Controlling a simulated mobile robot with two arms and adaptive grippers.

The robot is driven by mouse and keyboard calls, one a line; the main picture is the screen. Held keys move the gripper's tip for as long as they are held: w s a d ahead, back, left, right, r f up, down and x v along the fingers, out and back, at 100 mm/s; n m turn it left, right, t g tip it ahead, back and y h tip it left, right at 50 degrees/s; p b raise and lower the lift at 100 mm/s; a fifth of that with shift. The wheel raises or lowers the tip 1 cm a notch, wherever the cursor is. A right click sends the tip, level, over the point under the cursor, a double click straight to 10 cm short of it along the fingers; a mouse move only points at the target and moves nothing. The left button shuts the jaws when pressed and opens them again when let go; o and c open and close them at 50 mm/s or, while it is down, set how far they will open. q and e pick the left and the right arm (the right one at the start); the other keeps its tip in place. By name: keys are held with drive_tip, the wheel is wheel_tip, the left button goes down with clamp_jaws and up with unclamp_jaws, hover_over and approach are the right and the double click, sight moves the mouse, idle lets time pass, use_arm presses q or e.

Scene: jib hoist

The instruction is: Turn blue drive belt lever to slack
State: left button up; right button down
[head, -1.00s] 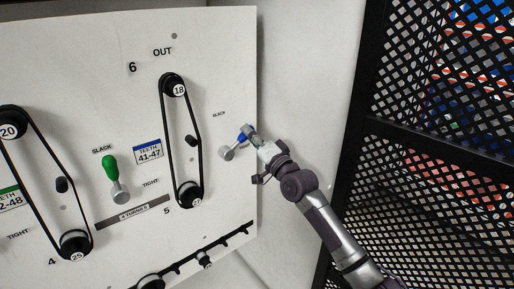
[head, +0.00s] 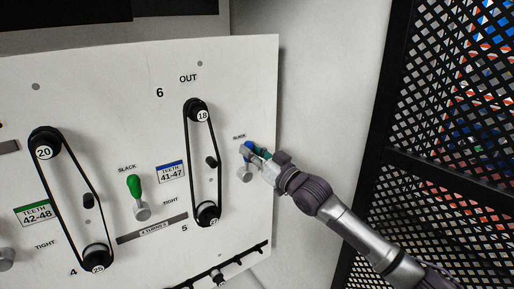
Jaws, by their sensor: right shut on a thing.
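The blue drive belt lever (head: 247,147) is at the right edge of the white panel (head: 120,90) in the head view. Its blue knob is up, just below the small "SLACK" label, above its grey round pivot (head: 244,174). My right gripper (head: 255,154) reaches in from the right and is shut on the blue lever, hiding part of its arm. The blue-labelled belt (head: 188,160) runs between pulleys 18 and 22, left of the lever. My left gripper is not in view.
The green lever (head: 135,186) stands upright near its own "SLACK" label, left of the blue label plate (head: 171,172). Another belt (head: 70,205) runs further left. A black mesh cage (head: 450,110) stands at right. A bare pale wall lies between panel and cage.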

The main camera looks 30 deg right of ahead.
drive_tip(key=shift+a+n+p, duration=0.35)
drive_tip(key=shift+a+n, duration=0.2)
drive_tip(key=shift+n, duration=0.25)
drive_tip(key=shift+f+g, duration=0.1)
drive_tip(key=shift+g, duration=0.2)
drive_tip(key=c, duration=1)
unclamp_jaws()
drive_tip(key=shift+o, duration=0.2)
drive_tip(key=shift+s, duration=0.15)
drive_tip(key=v, duration=1.2)
